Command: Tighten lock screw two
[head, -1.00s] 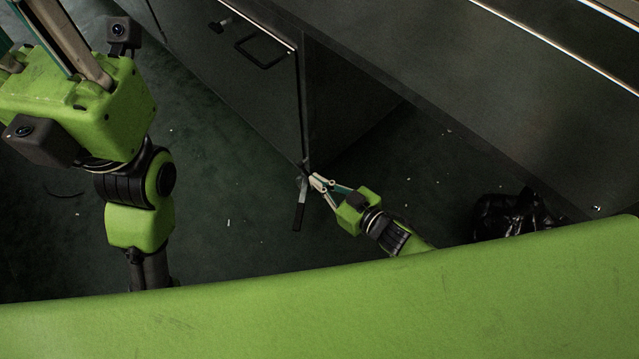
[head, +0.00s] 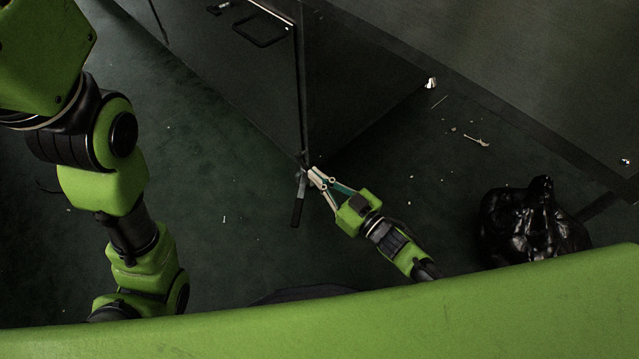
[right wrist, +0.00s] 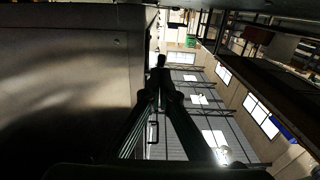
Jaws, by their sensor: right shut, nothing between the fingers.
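A small lever with a black grip (head: 297,211) sits at the bottom corner of the dark cabinet panel; it seems to be the handle of a lock screw, but I cannot tell which number. My right gripper (head: 314,176) is just right of the lever's upper end, its fingers shut with nothing between them. I cannot tell whether they touch the lever. In the right wrist view the closed fingers (right wrist: 164,88) meet in front of a small dark piece (right wrist: 161,61). Of my left arm only green and black links show at the left; its fingers are out of frame.
The dark cabinet (head: 360,85) fills the upper middle, with a black pull handle (head: 262,30) on its left face. A black plastic bag (head: 530,222) lies on the floor at right. Small litter (head: 477,140) is scattered nearby. The green floor left of the lever is mostly clear.

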